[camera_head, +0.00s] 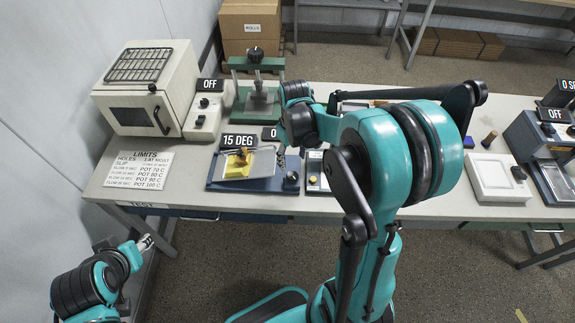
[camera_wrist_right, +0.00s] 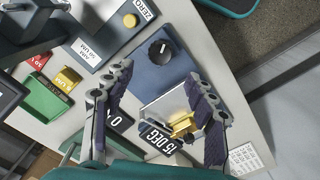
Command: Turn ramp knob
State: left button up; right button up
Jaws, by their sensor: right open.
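The ramp device has a blue base (camera_head: 222,182) with a tilted plate and a yellow block (camera_head: 238,164) on it. Its sign (camera_head: 238,141) reads 15 DEG. The black ramp knob (camera_head: 291,177) sits at the right end of the base. In the right wrist view the knob (camera_wrist_right: 162,52) has a white pointer mark and lies just beyond my fingertips. My right gripper (camera_wrist_right: 158,76) is open and empty above the blue base, its fingers apart from the knob. In the head view the right gripper (camera_head: 281,158) is mostly hidden by my arm. My left gripper (camera_head: 146,243) hangs low before the table, far from the ramp.
A white oven (camera_head: 146,86), a switch box (camera_head: 203,118) reading OFF and a green press (camera_head: 257,92) stand behind the ramp. A LIMITS sheet (camera_head: 139,170) lies to its left.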

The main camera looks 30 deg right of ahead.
aim_at(292, 175)
jog(key=shift+f+n, duration=0.25)
jog(key=shift+n, duration=0.15)
notch_tip(292, 175, down, 8)
jog(key=shift+r+b, duration=0.15)
jog(key=shift+b, duration=1)
jog(key=shift+s, duration=0.1)
jog(key=c, duration=1.2)
